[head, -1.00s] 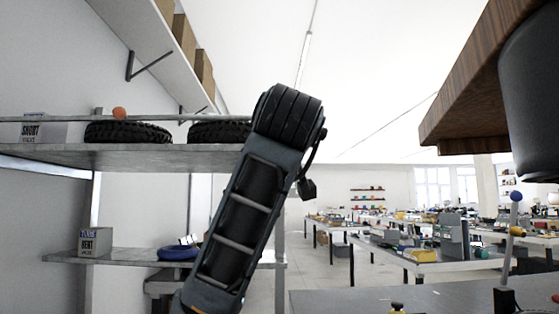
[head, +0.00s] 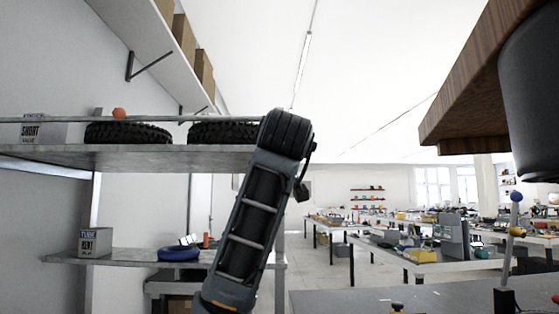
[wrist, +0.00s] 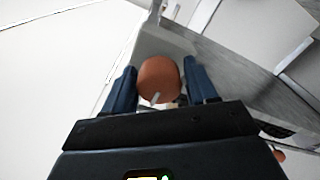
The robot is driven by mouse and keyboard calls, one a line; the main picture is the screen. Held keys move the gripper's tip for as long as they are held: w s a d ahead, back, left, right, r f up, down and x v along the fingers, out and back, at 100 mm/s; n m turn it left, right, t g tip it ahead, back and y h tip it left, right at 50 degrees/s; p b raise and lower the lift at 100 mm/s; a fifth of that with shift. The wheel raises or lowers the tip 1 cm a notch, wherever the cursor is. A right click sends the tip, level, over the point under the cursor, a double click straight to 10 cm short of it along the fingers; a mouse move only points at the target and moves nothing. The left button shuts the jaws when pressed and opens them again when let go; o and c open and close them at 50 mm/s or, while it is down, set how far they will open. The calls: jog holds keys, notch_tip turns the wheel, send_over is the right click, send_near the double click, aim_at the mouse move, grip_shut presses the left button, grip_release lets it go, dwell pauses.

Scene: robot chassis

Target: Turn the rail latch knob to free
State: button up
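In the wrist view a round orange-brown knob (wrist: 158,78) with a pale pointer mark at its lower edge sits between the two dark blue fingers of my gripper (wrist: 159,75). The fingers are spread, one on each side of the knob, with a narrow gap showing at each side. The knob lies against a grey metal surface. In the head view an orange rounded piece (head: 119,113) shows at the rail (head: 60,119) of the upper shelf; I cannot tell whether it is the same knob. My gripper is out of sight in the head view.
Tyres (head: 128,132) lie on the upper grey shelf (head: 120,154). The lower shelf holds a small box (head: 95,242), a blue ring (head: 179,253) and a small orange item (head: 206,240). A wooden slab (head: 465,90) overhangs at right. Workbenches stand farther back.

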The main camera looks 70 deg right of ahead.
jog(key=c, duration=0.7)
jog(key=shift+c, duration=0.2)
jog(key=shift+m, duration=0.3)
jog(key=m+p, duration=0.1)
jog(key=m, duration=0.2)
jog(key=shift+r+m+p, duration=0.1)
jog(key=shift+m+p, duration=0.2)
jog(key=shift+p, duration=0.05)
jog(key=m, duration=0.4)
jog(key=shift+s+m+p, duration=0.1)
jog(key=shift+m+p, duration=0.2)
jog(key=shift+p, duration=0.1)
jog(key=m, duration=0.4)
jog(key=shift+s+d+m, duration=0.1)
jog(key=shift+m, duration=2.4)
